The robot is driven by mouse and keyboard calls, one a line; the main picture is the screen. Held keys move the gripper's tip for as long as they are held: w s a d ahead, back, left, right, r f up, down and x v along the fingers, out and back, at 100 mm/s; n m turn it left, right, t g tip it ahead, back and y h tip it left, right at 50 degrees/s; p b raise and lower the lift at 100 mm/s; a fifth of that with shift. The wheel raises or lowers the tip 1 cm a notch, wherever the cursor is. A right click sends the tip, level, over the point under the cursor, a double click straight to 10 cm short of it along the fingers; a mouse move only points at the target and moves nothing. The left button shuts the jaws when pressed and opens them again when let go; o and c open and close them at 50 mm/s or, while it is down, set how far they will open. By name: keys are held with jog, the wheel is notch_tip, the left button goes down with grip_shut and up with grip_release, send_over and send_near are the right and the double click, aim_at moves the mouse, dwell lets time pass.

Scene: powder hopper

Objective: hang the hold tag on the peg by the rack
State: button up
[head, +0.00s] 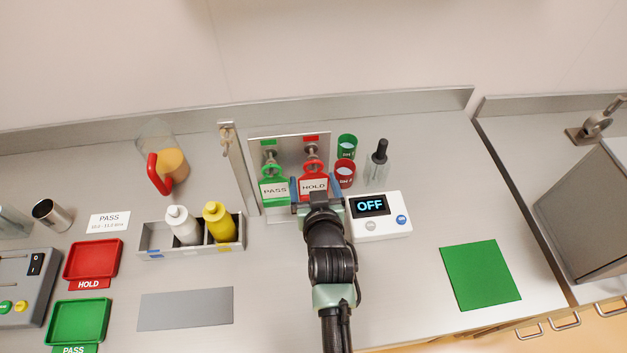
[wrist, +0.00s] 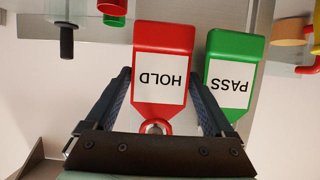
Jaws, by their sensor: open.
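The red hold tag (head: 313,184), with a white HOLD label, hangs at the right side of a metal panel below a red marker. In the wrist view the hold tag (wrist: 165,70) shows upside down between my fingers, its ring toward the palm. My gripper (head: 318,195) is open, with one finger on each side of the tag; in the wrist view my gripper (wrist: 160,78) shows gaps beside the tag. The green PASS tag (head: 274,188) hangs just left of it. A small peg (head: 226,128) is on a tall post beside the grey rack (head: 155,238).
The rack holds a white bottle (head: 182,224) and a yellow bottle (head: 219,222). Right of the tags are a green cup (head: 346,146), a red cup (head: 344,174), a dropper bottle (head: 377,163) and a scale (head: 379,215) reading OFF.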

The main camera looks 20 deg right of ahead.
jog(key=c, duration=1)
jog(key=shift+r+p, duration=0.55)
jog(key=shift+r, duration=0.15)
jog(key=s+a+p, duration=0.2)
jog(key=s+p, duration=0.1)
jog(key=s, duration=0.4)
jog(key=shift+s, duration=0.1)
dwell(0.5)
